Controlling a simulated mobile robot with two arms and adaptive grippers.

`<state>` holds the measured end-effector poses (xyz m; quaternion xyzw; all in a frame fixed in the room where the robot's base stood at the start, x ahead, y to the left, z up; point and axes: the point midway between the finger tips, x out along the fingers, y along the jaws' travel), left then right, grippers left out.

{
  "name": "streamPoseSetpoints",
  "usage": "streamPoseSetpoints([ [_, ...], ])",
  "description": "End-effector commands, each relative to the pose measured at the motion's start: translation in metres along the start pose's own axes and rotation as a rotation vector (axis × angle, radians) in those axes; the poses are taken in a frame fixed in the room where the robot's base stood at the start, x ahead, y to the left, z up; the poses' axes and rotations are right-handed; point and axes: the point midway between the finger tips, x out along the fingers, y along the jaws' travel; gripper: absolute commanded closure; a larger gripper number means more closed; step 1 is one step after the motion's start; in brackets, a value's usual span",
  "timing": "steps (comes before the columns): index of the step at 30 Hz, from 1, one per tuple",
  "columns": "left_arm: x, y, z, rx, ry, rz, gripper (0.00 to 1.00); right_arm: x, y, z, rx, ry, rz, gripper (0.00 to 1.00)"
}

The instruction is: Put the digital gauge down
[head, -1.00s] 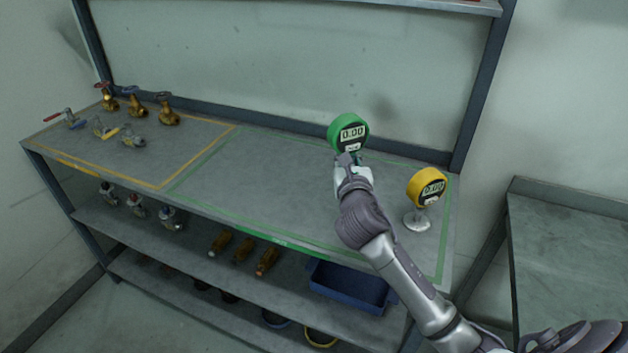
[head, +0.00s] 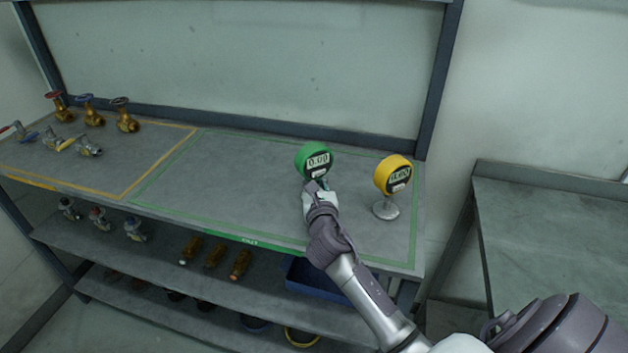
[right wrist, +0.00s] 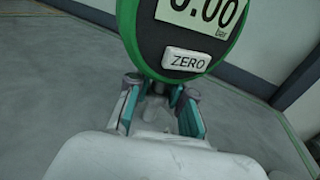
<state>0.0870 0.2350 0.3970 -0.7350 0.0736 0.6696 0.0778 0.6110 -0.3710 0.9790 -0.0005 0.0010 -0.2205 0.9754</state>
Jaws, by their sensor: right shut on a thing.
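A green digital gauge (head: 314,160) reading 0.00 is upright over the green-outlined area of the shelf top (head: 240,185). My right gripper (head: 316,187) is shut on its lower part, below the dial. In the right wrist view the gauge (right wrist: 185,35) shows its ZERO button, and the fingers of the gripper (right wrist: 158,95) are on both sides of its stem. The gauge's base is hidden, so I cannot tell whether it touches the surface. A yellow digital gauge (head: 393,175) stands on a round base to the right. My left gripper is not in view.
Several valves (head: 90,120) stand in the orange-outlined area at the left. Lower shelves hold more valves, brown fittings (head: 214,255) and a blue bin (head: 318,278). A grey table (head: 550,230) is at the right. The middle of the green area is clear.

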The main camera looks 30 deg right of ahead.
Motion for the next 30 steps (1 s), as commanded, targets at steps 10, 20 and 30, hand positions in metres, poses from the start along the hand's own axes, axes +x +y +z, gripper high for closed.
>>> streamPoseSetpoints([
  [10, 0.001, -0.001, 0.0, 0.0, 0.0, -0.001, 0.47, 0.0, 0.0, -0.003, 0.0, 0.001, 0.0, 0.53],
  [20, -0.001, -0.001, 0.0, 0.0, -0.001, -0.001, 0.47, 0.0, 0.0, 0.002, 0.0, 0.0, 0.0, 0.53],
  [30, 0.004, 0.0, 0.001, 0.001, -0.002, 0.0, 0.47, -0.061, 0.0, -0.002, 0.001, 0.004, 0.002, 0.53],
])
